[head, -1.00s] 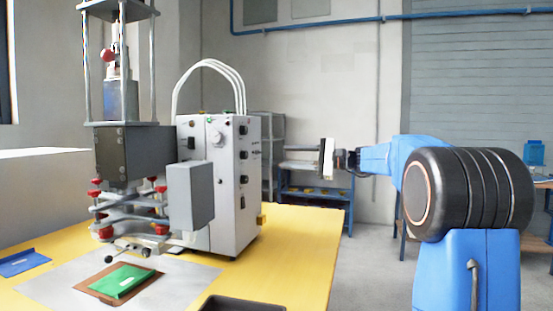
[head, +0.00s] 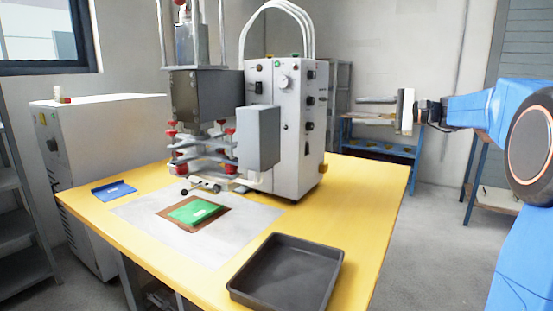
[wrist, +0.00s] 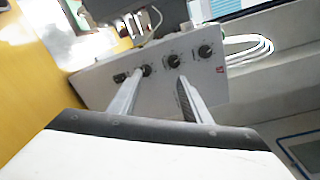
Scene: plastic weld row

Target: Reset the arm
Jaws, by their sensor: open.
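My blue arm (head: 480,108) stretches in from the right edge of the head view. My gripper (head: 362,108) points left, in the air right of the white control box (head: 300,130) on the table. In the wrist view, the two fingers of my gripper (wrist: 155,97) are apart with nothing between them. The control box's front with dark knobs (wrist: 172,62) lies beyond the fingertips.
The yellow table (head: 385,190) carries a welding press (head: 205,95), a green piece (head: 193,212) on a brown plate, a blue piece (head: 114,190) and an empty dark tray (head: 290,275). A white cabinet (head: 95,150) stands left; a blue-framed bench (head: 380,150) stands behind.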

